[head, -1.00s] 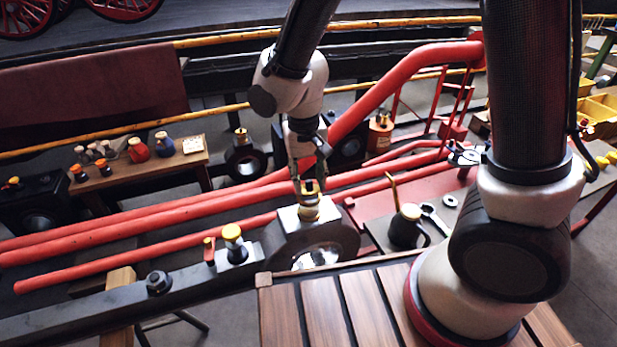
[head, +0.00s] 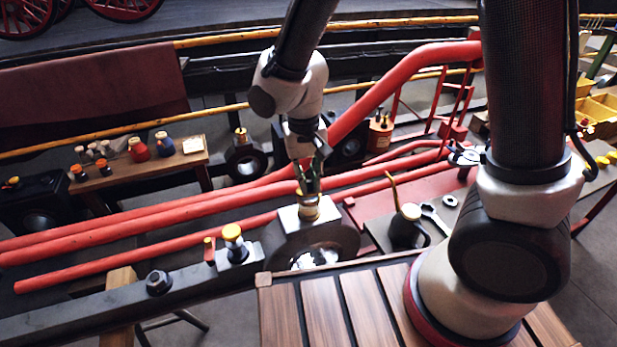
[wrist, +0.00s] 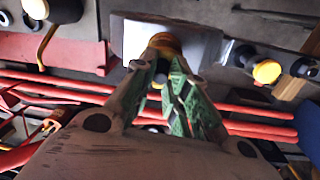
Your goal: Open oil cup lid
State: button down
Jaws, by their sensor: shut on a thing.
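The brass oil cup (head: 308,209) stands upright on a pale metal block on the round end of the grey rod. My gripper (head: 309,188) points down from above, its fingers closed in at the top of the cup. The fingers hide most of the lid. In the wrist view the green-padded fingers (wrist: 168,64) come together at the yellow-brass top of the oil cup (wrist: 165,41), shut on its lid. I cannot tell how far the lid is raised, if at all.
A yellow-capped fitting (head: 234,240) and a hex nut (head: 158,283) sit on the rod to the left. A dark oil can (head: 405,228) and a wrench (head: 436,218) lie to the right. Red pipes (head: 150,229) run behind. A slatted wooden top (head: 320,305) is in front.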

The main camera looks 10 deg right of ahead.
jog(key=shift+w+g, duration=0.2)
jog(key=shift+g, duration=0.1)
jog(key=shift+w+a+r+g, duration=0.15)
jog(key=shift+w+g, duration=0.2)
jog(key=shift+g, duration=0.2)
jog(key=shift+w+a+r+g, duration=0.15)
jog(key=shift+w+g, duration=0.15)
jog(key=shift+g, duration=0.25)
jog(key=w+g, duration=0.1)
jog(key=w+g+h, duration=0.1)
jog(key=g, duration=0.1)
jog(key=shift+a+g, duration=0.1)
jog(key=shift+g, duration=0.2)
jog(key=shift+w+a+f+n+g+h, duration=0.1)
jog(key=shift+w+f+g+h, duration=0.15)
jog(key=shift+w+g, duration=0.7)
jog(key=shift+w+a+f+n+g+h, duration=0.1)
jog(key=shift+w+a+f+g+h, duration=0.2)
jog(key=shift+g, duration=1.2)
jog(key=shift+w+d+f+n+g+h, duration=0.1)
jog(key=shift+w+g+h, duration=0.35)
jog(key=shift+g, duration=0.8)
jog(key=shift+w, duration=0.1)
jog(key=c, duration=1.4)
grip_release()
